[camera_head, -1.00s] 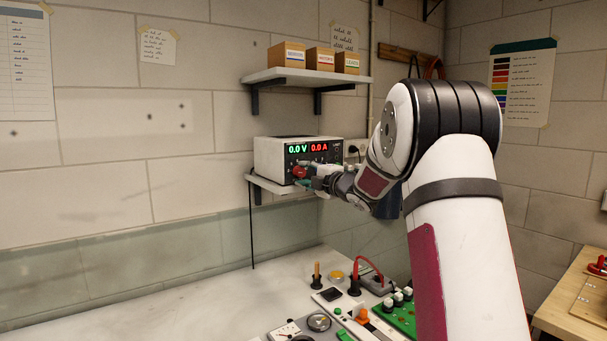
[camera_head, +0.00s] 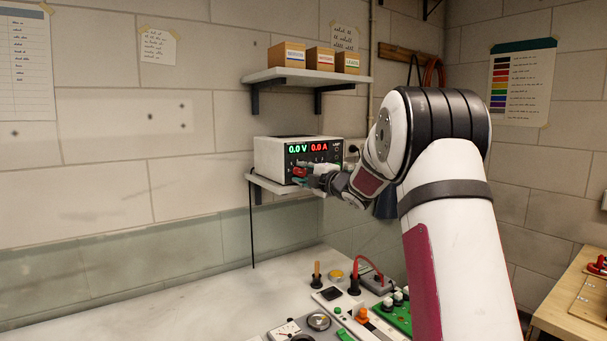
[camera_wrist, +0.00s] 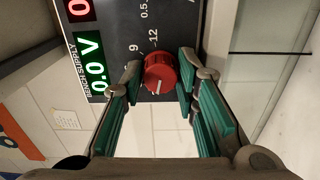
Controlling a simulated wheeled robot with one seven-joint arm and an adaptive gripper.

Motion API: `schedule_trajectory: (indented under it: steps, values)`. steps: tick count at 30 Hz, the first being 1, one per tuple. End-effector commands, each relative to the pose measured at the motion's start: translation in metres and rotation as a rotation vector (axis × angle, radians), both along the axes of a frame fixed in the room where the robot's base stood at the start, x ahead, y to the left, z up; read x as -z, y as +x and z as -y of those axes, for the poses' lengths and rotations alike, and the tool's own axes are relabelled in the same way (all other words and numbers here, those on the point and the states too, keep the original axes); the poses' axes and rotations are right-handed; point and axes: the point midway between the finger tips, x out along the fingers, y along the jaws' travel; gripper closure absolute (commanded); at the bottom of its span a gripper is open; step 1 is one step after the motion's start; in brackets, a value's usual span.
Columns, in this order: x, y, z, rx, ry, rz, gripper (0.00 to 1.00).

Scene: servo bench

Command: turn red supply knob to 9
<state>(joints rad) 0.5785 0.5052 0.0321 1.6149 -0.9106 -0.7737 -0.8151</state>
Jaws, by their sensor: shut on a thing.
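The bench supply (camera_head: 270,158) is a pale box with a dark front, and its display reads 0.0 V and 0.0 A. Its red knob (camera_wrist: 160,70) sits between my fingertips in the wrist view, with a white mark low on its face, away from the printed 9 (camera_wrist: 133,48) and 12 (camera_wrist: 153,37). My gripper (camera_wrist: 164,76) has green-padded fingers, one on each side of the knob, and is shut on it. In the head view the red knob (camera_head: 299,172) is partly hidden by my gripper (camera_head: 306,174).
The supply stands on a low wall shelf (camera_head: 285,189). A higher shelf (camera_head: 300,76) with several small boxes is above it. The bench (camera_head: 150,305) below is clear at left, with several electrical parts at right.

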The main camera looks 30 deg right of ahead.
Motion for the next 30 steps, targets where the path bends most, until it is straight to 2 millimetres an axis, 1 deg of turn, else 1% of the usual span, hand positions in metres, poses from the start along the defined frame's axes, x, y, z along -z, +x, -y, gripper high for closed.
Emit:
schedule_trajectory:
  steps: [8,30]
  values:
    - [-0.0002,-0.0013,0.0004,0.001,0.156,-0.008,1.00]
    - [0.0004,-0.0020,0.0005,0.001,0.852,-0.032,1.00]
